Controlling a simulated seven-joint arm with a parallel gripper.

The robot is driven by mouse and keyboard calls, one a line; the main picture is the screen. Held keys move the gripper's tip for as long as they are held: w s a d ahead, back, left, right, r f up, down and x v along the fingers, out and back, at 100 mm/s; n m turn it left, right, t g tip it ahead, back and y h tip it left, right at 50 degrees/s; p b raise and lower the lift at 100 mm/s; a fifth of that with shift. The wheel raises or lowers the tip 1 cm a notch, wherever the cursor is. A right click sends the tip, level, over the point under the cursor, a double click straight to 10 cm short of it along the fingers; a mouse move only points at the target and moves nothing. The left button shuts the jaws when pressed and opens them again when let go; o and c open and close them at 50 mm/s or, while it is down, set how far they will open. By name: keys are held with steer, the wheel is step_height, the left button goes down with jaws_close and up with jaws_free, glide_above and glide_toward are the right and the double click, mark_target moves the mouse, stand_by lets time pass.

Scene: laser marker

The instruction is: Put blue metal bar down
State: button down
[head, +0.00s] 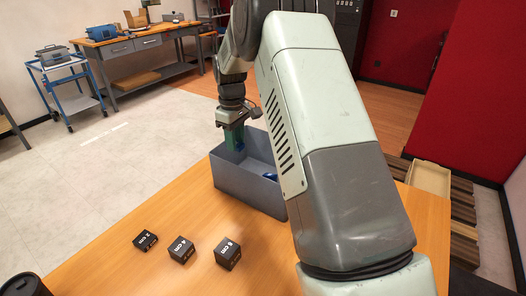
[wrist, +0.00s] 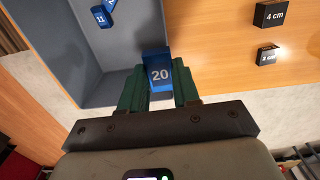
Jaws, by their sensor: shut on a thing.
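A blue metal bar marked 20 (wrist: 159,72) is between the two green fingers of my gripper (wrist: 159,88), which is shut on it. In the wrist view, the bar overlaps the corner of the grey bin (wrist: 125,84). In the head view, my gripper (head: 235,140) is at the left end of the grey bin (head: 242,192), at about rim height. The held bar is hard to make out there. Another blue piece marked 11 (wrist: 101,16) lies inside the bin, with a second blue piece (wrist: 112,3) cut off beside it.
Three black cubes stand on the wooden table (head: 125,270): a 2 cm cube (head: 145,240), a 4 cm cube (head: 182,250) and a larger cube (head: 228,254). The tabletop between them and the bin is clear. My arm hides the bin's right side.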

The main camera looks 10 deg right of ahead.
steer(key=w+d, duration=0.1)
steer(key=d, duration=0.7)
step_height(320, 180, down, 17)
steer(key=shift+a, duration=0.1)
steer(key=shift+f, duration=2.05)
steer(key=c, duration=1.3)
jaws_free()
steer(key=shift+f, duration=0.15)
steer(key=shift+o, duration=1)
